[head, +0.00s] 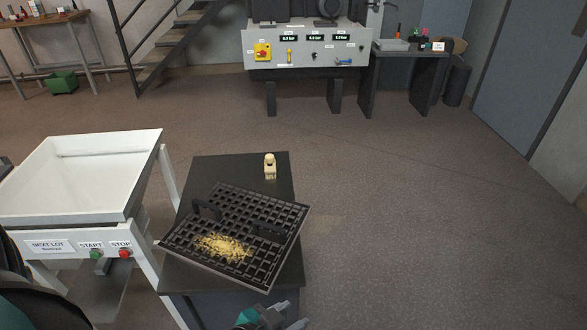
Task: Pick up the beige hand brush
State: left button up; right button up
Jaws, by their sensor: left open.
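A small beige object (270,166), which looks like the hand brush, stands near the back edge of the dark table (225,170), behind the black grate. Its bristles cannot be made out. My left gripper (290,314) shows at the bottom edge of the head view, by the table's front right corner. It is open and well short of the beige object, with the grate between them. Its lower part is cut off by the frame. My right gripper is not in view.
A black grate (262,207) with upright handles lies askew on the table, overhanging its edges, with yellow shreds (224,246) on it. A white hopper (130,180) with START and STOP buttons stands left. Floor to the right is clear. A control panel (305,48) stands behind.

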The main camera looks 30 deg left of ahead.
aim_at(270, 163)
jog(key=i+l+z, duration=0.25)
jog(key=i+l, duration=0.45)
jog(key=i+l+u, duration=0.2)
jog(key=i, duration=0.15)
jog(key=i+l+u, duration=0.2)
jog(key=i, duration=0.2)
jog(key=i+l+u, duration=0.2)
jog(key=i, duration=0.15)
jog(key=i+u, duration=0.2)
jog(key=u, duration=0.25)
jog(key=i+u, duration=0.2)
jog(key=u, duration=0.25)
jog(key=i+l+u, duration=0.15)
jog(key=u, duration=0.3)
jog(key=i+l+u, duration=0.1)
jog(key=u, duration=0.35)
jog(key=i+l+u, duration=0.15)
jog(key=u, duration=0.25)
jog(key=i+l+u, duration=0.1)
jog(key=u, duration=0.35)
jog(key=i+l+u, duration=0.1)
jog(key=u, duration=0.3)
jog(key=l+u, duration=0.55)
jog(key=u, duration=0.2)
jog(key=l+u, duration=0.25)
jog(key=i+l+u, duration=0.1)
jog(key=l+u, duration=0.15)
